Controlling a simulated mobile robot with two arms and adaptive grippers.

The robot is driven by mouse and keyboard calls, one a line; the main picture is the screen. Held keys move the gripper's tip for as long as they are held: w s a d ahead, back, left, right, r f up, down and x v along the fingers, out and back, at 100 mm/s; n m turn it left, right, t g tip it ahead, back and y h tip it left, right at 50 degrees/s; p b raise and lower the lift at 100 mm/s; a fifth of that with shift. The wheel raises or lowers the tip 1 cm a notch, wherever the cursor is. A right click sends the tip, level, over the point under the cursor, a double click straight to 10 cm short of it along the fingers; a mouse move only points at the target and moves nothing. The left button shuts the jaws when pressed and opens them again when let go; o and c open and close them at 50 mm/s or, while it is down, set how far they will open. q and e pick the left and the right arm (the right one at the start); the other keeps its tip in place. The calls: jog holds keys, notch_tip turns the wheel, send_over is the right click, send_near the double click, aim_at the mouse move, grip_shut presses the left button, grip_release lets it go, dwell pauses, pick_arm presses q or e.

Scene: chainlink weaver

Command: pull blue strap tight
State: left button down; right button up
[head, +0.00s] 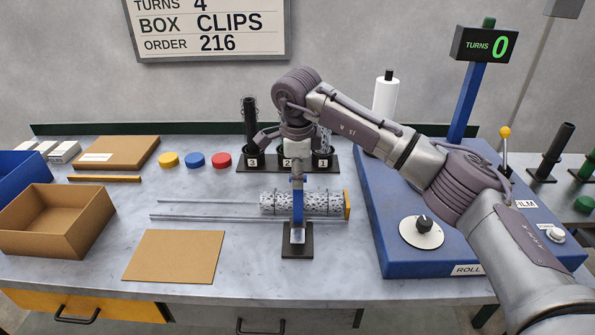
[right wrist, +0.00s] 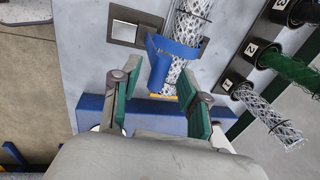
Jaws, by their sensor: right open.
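The blue strap (head: 298,205) passes over a grey chain-link roll (head: 325,203) lying on the table. In the right wrist view the strap (right wrist: 180,49) crosses the roll (right wrist: 192,18), with one blue end standing up from it. Below the roll sits a dark base with a pale metal plate (head: 298,237); it also shows in the right wrist view (right wrist: 125,33). My right gripper (head: 298,172) points down above the strap. In the right wrist view its green-padded fingers (right wrist: 158,100) are open, on either side of the strap end, with no clear contact. My left gripper is not in view.
Two thin rails (head: 190,217) run left from the roll. Behind it stands a numbered rack (head: 262,165) of upright posts. A blue machine (head: 400,266) is at the right. A cardboard sheet (head: 173,256) and an open box (head: 55,243) lie at the left.

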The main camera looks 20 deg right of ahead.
notch_tip(320, 180, up, 12)
jog(key=s, duration=0.2)
jog(key=shift+s+a, duration=0.15)
jog(key=shift+a, duration=0.2)
jog(key=shift+f, duration=0.15)
